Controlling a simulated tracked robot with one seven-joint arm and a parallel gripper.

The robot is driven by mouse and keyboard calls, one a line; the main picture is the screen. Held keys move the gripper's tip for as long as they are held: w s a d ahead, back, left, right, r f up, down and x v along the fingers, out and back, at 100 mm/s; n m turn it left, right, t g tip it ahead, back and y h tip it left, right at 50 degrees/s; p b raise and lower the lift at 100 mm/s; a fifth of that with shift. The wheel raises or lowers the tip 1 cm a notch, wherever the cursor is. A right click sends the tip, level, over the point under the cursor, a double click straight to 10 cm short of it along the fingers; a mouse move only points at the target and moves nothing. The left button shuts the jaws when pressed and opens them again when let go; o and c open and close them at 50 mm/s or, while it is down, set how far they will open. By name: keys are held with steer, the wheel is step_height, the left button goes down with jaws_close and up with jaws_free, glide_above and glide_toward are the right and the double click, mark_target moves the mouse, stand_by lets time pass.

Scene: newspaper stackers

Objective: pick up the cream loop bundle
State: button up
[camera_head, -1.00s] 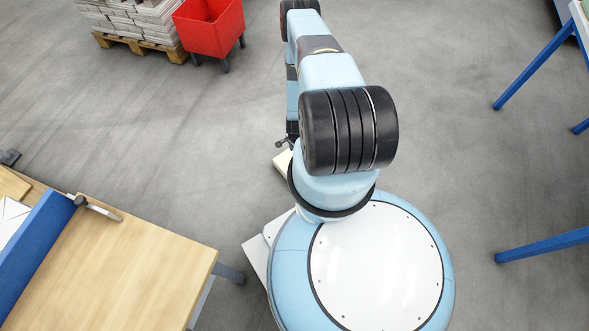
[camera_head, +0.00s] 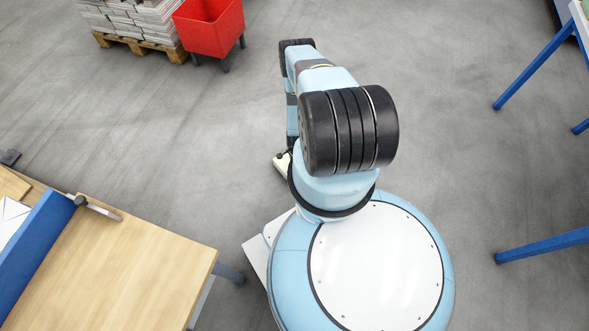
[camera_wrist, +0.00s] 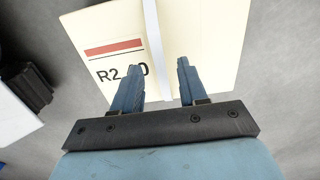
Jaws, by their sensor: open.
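The cream bundle (camera_wrist: 208,38) fills the upper middle of the wrist view. It has a red bar and printed black characters, partly hidden by a finger, and a pale strap (camera_wrist: 155,45) runs across it. My gripper (camera_wrist: 160,78) is open, its two blue fingers apart with the strap between them in the picture. Whether the fingers touch the bundle I cannot tell. In the head view a small part of the bundle (camera_head: 281,164) shows on the floor beside my arm, which hides the rest.
A wooden table (camera_head: 130,265) with a blue divider (camera_head: 38,240) stands at the lower left. A red bin (camera_head: 210,28) and a pallet (camera_head: 140,46) of stacked papers stand at the back left. Blue table legs (camera_head: 535,65) are at the right. Grey floor between is clear.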

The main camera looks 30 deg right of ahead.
steer(key=shift+f, duration=0.45)
steer(key=shift+c, duration=0.2)
jaws_close()
stand_by(0.9)
